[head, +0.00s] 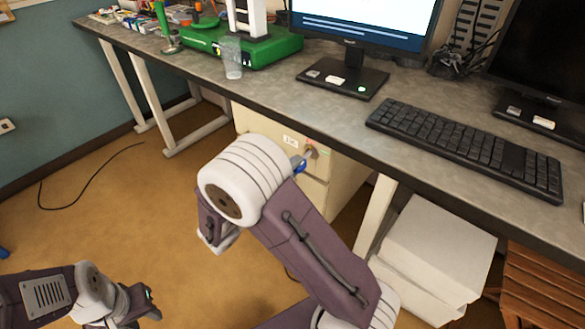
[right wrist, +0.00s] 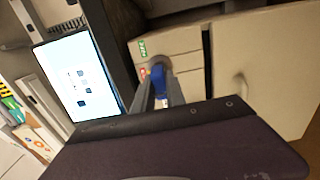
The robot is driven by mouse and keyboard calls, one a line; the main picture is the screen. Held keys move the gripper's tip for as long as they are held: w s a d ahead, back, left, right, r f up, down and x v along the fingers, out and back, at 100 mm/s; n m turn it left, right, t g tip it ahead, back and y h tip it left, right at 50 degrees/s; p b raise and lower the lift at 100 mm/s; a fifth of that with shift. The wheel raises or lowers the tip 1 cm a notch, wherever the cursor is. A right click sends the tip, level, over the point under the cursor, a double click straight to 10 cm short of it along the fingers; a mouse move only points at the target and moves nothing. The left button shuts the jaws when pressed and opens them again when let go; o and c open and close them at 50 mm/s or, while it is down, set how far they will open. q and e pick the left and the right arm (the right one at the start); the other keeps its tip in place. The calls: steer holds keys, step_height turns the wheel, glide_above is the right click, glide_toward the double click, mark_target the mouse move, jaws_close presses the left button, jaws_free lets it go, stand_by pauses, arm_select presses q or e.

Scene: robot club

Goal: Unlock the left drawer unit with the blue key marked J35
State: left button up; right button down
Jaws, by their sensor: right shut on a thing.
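The cream drawer unit (head: 345,178) stands under the desk, partly hidden behind my right arm. Its front, with small green and red labels, shows in the right wrist view (right wrist: 180,42). My right gripper (head: 303,161) is shut on the blue key (head: 300,168), right at the upper part of the unit's front. In the right wrist view the blue key (right wrist: 158,82) sits between the two grey fingers, against a round lock (right wrist: 157,64). I cannot tell how deep the key is in, and its marking is unreadable. My left gripper (head: 147,302) is low at the left, away from the unit; its finger gap is unclear.
The desk (head: 290,88) carries a keyboard (head: 465,145), monitors, a clear cup (head: 231,58) and a green-based machine (head: 270,48). White boxes (head: 440,235) and a wooden crate (head: 545,285) stand at lower right.

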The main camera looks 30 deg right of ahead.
steer(key=shift+x, duration=1)
stand_by(0.7)
steer(key=shift+b, duration=0.4)
steer(key=shift+f+m+b, duration=0.1)
steer(key=shift+m+b, duration=1.2)
steer(key=shift+b, duration=0.7)
steer(key=shift+m+b, duration=0.4)
steer(key=shift+b, duration=0.05)
